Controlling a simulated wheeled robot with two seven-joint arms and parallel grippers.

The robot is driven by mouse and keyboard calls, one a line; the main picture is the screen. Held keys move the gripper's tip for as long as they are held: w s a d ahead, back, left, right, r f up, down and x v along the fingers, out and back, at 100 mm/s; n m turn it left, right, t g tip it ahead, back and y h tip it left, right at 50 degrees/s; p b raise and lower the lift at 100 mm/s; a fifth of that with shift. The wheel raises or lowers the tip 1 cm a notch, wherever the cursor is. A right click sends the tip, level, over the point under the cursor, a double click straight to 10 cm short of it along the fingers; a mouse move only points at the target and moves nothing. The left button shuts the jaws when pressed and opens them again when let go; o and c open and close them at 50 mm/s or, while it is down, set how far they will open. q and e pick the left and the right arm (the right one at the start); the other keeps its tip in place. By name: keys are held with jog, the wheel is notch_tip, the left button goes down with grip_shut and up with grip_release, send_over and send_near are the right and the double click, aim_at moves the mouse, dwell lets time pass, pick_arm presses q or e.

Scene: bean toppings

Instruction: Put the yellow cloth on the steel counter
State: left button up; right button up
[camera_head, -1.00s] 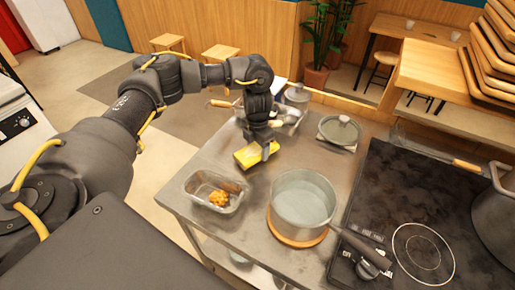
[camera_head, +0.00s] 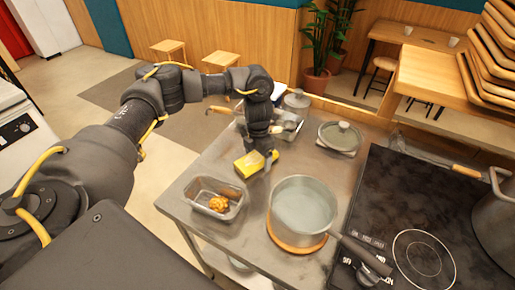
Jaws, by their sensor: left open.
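The yellow cloth (camera_head: 249,165) lies on the steel counter (camera_head: 238,248), behind the glass tray and left of the pot. It looks like a small folded yellow block. My left gripper (camera_head: 263,158) is right at the cloth, pointing down from above, with its fingers open around or beside its right end. The fingers partly hide the cloth, and I cannot tell if they touch it. My right gripper does not show.
A glass tray (camera_head: 190,197) with orange food stands at the counter's left front. A steel pot (camera_head: 303,204) on a wooden mat is close right of the cloth. A lidded pot (camera_head: 341,136) stands behind. The black stove (camera_head: 408,190) fills the right.

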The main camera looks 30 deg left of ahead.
aim_at(258, 157)
pick_arm(q)
notch_tip(258, 157, up, 12)
dwell(0.4)
dwell(0.5)
